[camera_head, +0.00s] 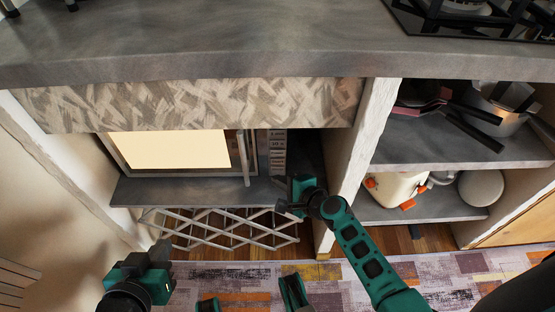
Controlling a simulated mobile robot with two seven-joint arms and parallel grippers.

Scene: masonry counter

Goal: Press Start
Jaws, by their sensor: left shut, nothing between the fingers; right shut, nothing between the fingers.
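A microwave (261,152) sits in the open counter bay, its window (170,149) glowing pale yellow. A vertical handle (243,158) stands at the window's right. A narrow column of buttons (278,152) runs down the panel right of the handle; their labels are too small to read, so I cannot tell which is Start. My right gripper (289,204) is shut and empty, just below and right of the button column; contact with the microwave cannot be made out. My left gripper (162,250) is shut and empty, low at the left, below the shelf and apart from the microwave.
A grey shelf (180,192) carries the microwave, with a white lattice rack (220,228) below it. A white post (358,140) stands right of my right gripper. Beyond it, shelves hold pans (495,105) and an orange-and-white pot (395,188). The countertop (200,40) overhangs above.

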